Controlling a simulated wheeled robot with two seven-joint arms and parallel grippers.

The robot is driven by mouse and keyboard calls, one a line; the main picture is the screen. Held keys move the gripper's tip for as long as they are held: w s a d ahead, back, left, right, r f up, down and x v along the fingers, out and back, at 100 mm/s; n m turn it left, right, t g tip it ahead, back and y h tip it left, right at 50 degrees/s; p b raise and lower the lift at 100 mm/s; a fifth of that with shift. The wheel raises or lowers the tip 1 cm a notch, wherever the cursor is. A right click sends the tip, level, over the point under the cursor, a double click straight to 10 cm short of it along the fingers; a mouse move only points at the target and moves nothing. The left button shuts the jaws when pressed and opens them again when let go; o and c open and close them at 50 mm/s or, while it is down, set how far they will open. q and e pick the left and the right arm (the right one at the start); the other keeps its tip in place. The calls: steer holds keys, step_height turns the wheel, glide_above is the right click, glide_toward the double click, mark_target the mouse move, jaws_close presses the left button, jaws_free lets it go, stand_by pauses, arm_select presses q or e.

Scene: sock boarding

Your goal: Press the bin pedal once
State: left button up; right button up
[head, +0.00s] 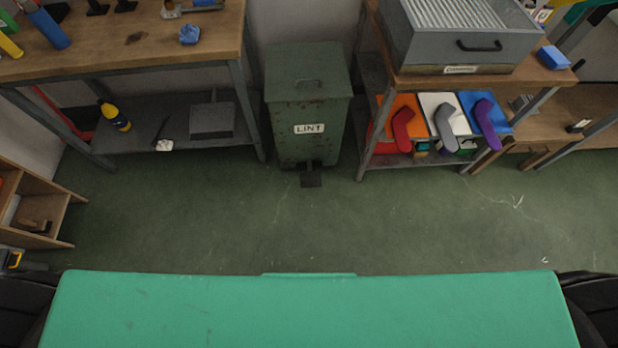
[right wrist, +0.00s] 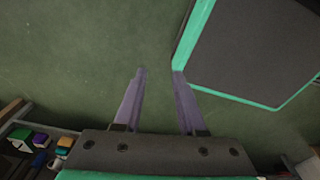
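The green metal bin (head: 310,105) with a "LINT" label stands on the floor between two benches in the head view. Its lid is down. Its dark pedal (head: 311,179) sticks out at the foot of its front, close to the floor. My right gripper (right wrist: 159,72) shows in the right wrist view, its two fingers apart with nothing between them, above the green floor and away from the bin. My left gripper is not in either view.
A wooden workbench (head: 120,45) with a lower shelf stands left of the bin. A bench (head: 545,75) with a grey metal box (head: 465,45) stands to the right, coloured socks on its shelf. A wooden cubby (head: 35,210) is at far left. The floor (head: 330,230) before the bin is clear.

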steer(key=shift+d, duration=0.1)
jaws_close()
steer(key=shift+s, duration=0.1)
stand_by(1.1)
